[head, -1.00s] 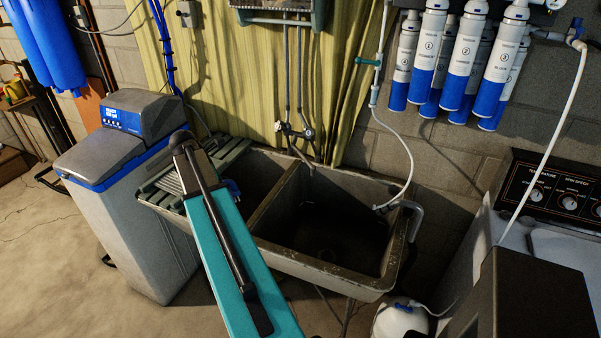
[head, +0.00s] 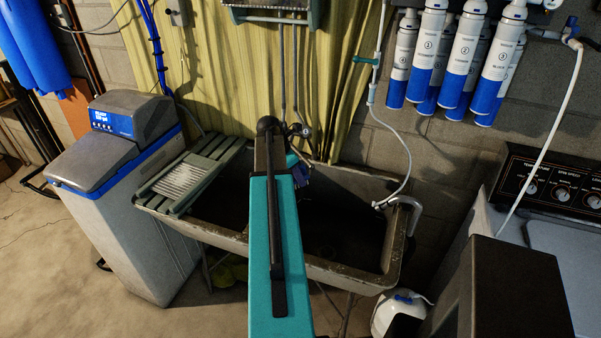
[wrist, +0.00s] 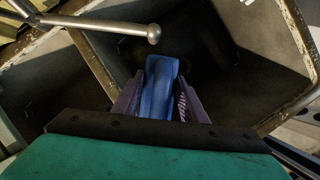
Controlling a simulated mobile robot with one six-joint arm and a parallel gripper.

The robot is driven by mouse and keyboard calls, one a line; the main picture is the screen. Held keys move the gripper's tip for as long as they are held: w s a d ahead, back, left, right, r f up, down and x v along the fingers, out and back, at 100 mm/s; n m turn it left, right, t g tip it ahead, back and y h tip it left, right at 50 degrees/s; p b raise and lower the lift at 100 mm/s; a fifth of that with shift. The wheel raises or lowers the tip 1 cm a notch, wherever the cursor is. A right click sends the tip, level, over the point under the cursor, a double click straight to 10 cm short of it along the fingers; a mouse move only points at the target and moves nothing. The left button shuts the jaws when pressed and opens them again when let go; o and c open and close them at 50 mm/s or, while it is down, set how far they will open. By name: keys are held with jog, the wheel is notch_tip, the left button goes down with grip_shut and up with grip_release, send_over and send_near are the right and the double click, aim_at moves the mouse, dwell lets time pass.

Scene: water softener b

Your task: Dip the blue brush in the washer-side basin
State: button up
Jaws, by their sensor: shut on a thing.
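My gripper (wrist: 159,92) is shut on the blue brush (wrist: 157,84), whose blue body shows between the two dark jaws in the wrist view. In the head view my teal arm hides most of the gripper and brush. The double concrete sink stands against the wall. Its washer-side basin (head: 345,222) is the right compartment, dark inside. The wrist view looks down into this basin (wrist: 222,62), with the brush over its opening near the divider. How high the brush is above the basin floor is hard to tell.
A metal rod with a rounded end (wrist: 110,27) crosses close beyond the brush in the wrist view. A slatted washboard (head: 187,178) covers part of the left basin. A white hose (head: 385,135) hangs at the right basin's back. The washer (head: 555,235) stands right.

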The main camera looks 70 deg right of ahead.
aim_at(305, 175)
jog(key=shift+s+d, duration=0.4)
jog(key=shift+s, duration=0.3)
jog(key=shift+s+d, duration=0.4)
jog(key=shift+s, duration=0.25)
jog(key=shift+c, duration=0.4)
jog(key=shift+d, duration=0.1)
jog(key=shift+f, duration=0.1)
jog(key=shift+w+f+b, duration=0.15)
jog(key=shift+f+b, duration=0.5)
jog(key=shift+f, duration=0.3)
jog(key=shift+f+b, duration=0.7)
jog(key=shift+f, duration=0.25)
jog(key=shift+f+b, duration=10.1)
jog(key=shift+f, duration=3.05)
jog(key=shift+s+p, duration=0.4)
jog(key=shift+s, duration=0.2)
jog(key=shift+w+p, duration=0.4)
jog(key=shift+w, duration=0.1)
jog(key=shift+s+p, duration=0.35)
jog(key=shift+s, duration=0.15)
